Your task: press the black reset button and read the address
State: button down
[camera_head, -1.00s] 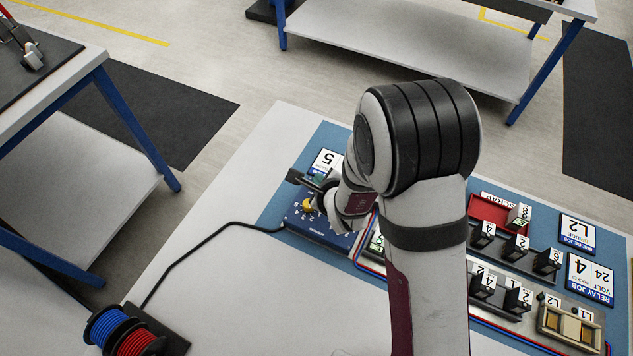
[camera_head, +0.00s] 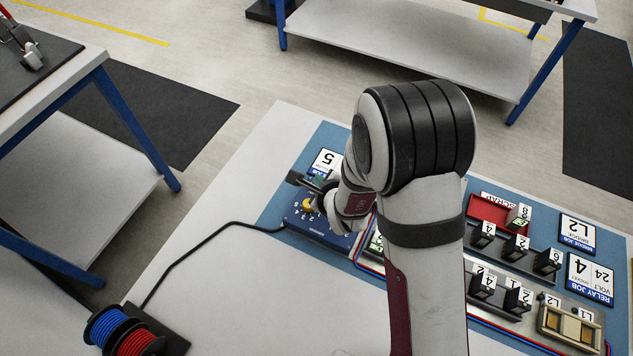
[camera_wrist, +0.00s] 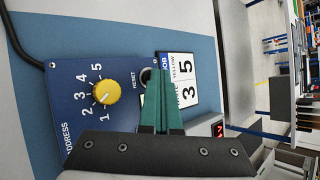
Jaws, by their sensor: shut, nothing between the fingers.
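In the wrist view a blue address box (camera_wrist: 75,75) carries a yellow dial (camera_wrist: 106,93) ringed by the numbers 1 to 5. The black reset button (camera_wrist: 147,75), by the word RESET, is partly hidden behind my green fingers. My gripper (camera_wrist: 162,82) is shut and empty, its tips right beside the button in the picture; I cannot tell whether they touch it. A small display (camera_wrist: 217,129) shows a red character, too small to read surely. In the head view the blue box (camera_head: 318,232) is partly covered by my wrist.
A job card (camera_wrist: 181,80) reading "JOB", "YELLOW", 3 and 5 lies beyond the fingers. A black cable (camera_head: 200,242) runs from the box to the wire spools (camera_head: 125,330). Numbered black blocks (camera_head: 515,248) and a red scrap tray (camera_head: 488,212) stand right of my arm.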

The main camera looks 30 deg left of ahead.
jog(key=shift+r, duration=0.65)
jog(key=shift+r, duration=2.5)
jog(key=shift+d, duration=0.1)
jog(key=s+d+r+n+g+h, duration=0.1)
jog(key=d+r+n+h, duration=0.15)
jog(key=d, duration=0.45)
jog(key=s+d+r+n+h, duration=0.1)
jog(key=d+r+n+h, duration=0.15)
jog(key=d, duration=0.55)
jog(key=s+d+r+n+g, duration=0.3)
jog(key=s+d+n, duration=0.1)
jog(key=s, duration=0.6)
jog(key=s+d+r+n+g, duration=0.3)
jog(key=s+d, duration=0.3)
jog(key=s, duration=0.4)
jog(key=shift+s+d+r+n+y, duration=0.2)
jog(key=shift+s+r+n+y, duration=0.15)
jog(key=shift+n, duration=0.15)
